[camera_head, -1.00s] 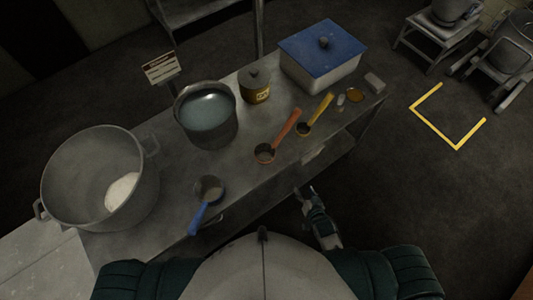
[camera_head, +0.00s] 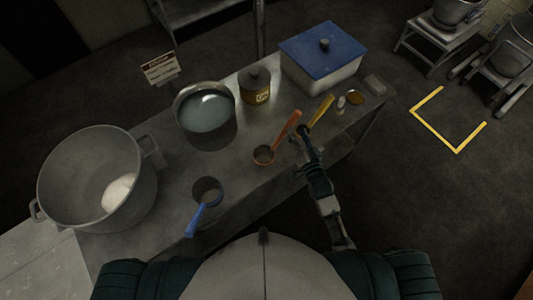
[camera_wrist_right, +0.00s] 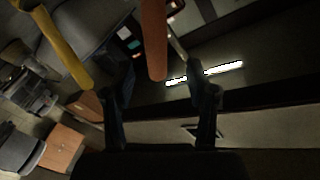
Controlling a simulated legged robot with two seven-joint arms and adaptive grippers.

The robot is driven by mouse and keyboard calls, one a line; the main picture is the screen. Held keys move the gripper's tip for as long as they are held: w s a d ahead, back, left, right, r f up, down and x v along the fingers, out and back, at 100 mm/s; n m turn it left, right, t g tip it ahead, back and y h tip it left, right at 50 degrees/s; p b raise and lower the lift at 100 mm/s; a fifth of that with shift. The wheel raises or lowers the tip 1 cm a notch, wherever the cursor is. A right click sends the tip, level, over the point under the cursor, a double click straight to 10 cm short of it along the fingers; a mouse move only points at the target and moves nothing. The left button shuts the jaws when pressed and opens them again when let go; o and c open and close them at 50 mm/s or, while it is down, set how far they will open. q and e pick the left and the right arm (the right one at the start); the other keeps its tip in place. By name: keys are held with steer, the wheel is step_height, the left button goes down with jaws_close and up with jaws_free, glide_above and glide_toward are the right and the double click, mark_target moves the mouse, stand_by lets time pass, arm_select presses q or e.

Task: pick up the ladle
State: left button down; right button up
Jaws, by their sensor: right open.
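Three ladles lie on the metal table. The blue-handled one (camera_head: 203,203) is at the near left, and the orange-handled one (camera_head: 286,128) is at the middle. The yellow-handled one (camera_head: 321,113) is just right of it, its bowl hidden behind my gripper. My right gripper (camera_head: 303,133) is open and empty over the near edge of the table, beside the orange and yellow ladles. In the right wrist view the orange handle (camera_wrist_right: 154,40) shows ahead, between the open fingers (camera_wrist_right: 160,85). The yellow handle (camera_wrist_right: 65,48) is to the left there. My left gripper is out of view.
A large pot (camera_head: 62,205) with a white mound stands at the left of the table (camera_head: 240,187). A pot of liquid (camera_head: 205,140), a brown lidded jar (camera_head: 255,94) and a blue-lidded box (camera_head: 310,72) stand behind the ladles. A small bottle (camera_head: 341,104) is at the right.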

mark_target(293, 120)
steer(key=shift+f+x, duration=0.1)
steer(key=shift+x, duration=1.5)
steer(key=shift+f+x, duration=0.15)
steer(key=shift+x, duration=1.45)
steer(key=shift+d, duration=0.2)
jaws_close()
